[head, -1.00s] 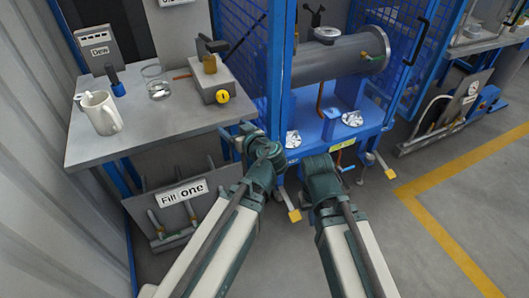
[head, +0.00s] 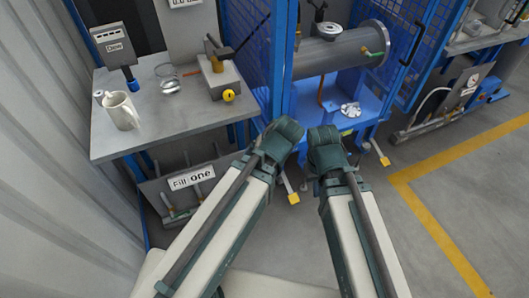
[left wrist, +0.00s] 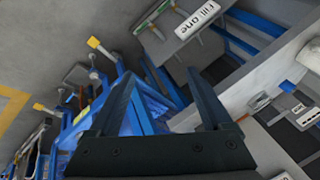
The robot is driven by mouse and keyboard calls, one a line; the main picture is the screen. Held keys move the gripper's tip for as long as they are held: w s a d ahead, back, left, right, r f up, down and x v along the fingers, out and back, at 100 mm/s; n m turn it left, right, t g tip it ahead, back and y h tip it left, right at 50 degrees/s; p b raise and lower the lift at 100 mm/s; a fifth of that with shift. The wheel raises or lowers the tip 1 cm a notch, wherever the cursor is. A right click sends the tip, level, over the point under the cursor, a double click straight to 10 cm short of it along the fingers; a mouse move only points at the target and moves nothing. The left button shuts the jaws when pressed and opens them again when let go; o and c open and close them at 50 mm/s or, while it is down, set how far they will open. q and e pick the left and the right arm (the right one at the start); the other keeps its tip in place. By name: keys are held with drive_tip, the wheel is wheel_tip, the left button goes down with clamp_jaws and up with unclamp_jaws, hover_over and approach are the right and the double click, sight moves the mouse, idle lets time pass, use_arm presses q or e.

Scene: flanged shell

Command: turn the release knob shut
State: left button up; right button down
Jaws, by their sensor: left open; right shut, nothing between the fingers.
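I cannot tell for sure which part is the release knob. A yellow round knob (head: 229,95) faces out from a grey block on the bench. A white lobed knob (head: 350,109) sits on the blue stand, under the grey flanged shell (head: 335,54). My right gripper (head: 323,134) is just below the white knob in the picture, shut and empty, its fingers mostly hidden by the wrist. My left arm ends left of it in the head view. In the left wrist view my left gripper (left wrist: 162,82) is open, with nothing between its fingers.
The grey bench (head: 165,128) holds a white mug (head: 122,110), a glass jar and a small device. A panel marked "Fill one" (head: 192,177) stands below it. Blue mesh panels (head: 245,45) flank the shell. Grey floor is clear at the right, beyond a yellow line (head: 425,211).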

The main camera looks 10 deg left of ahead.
use_arm(q)
drive_tip(key=shift+s+d+r+m+g+h+p, duration=0.3)
drive_tip(key=shift+s+d+m+h+p, duration=0.15)
drive_tip(key=shift+s+d, duration=0.3)
drive_tip(key=s+d+r+m+g+h+p, duration=0.2)
drive_tip(key=s+d+r+m+p, duration=0.1)
drive_tip(key=s+d+p, duration=0.1)
drive_tip(key=shift+s+d+r+g+p, duration=0.2)
drive_tip(key=shift+s+d+g+p, duration=0.15)
drive_tip(key=shift+s+d, duration=0.45)
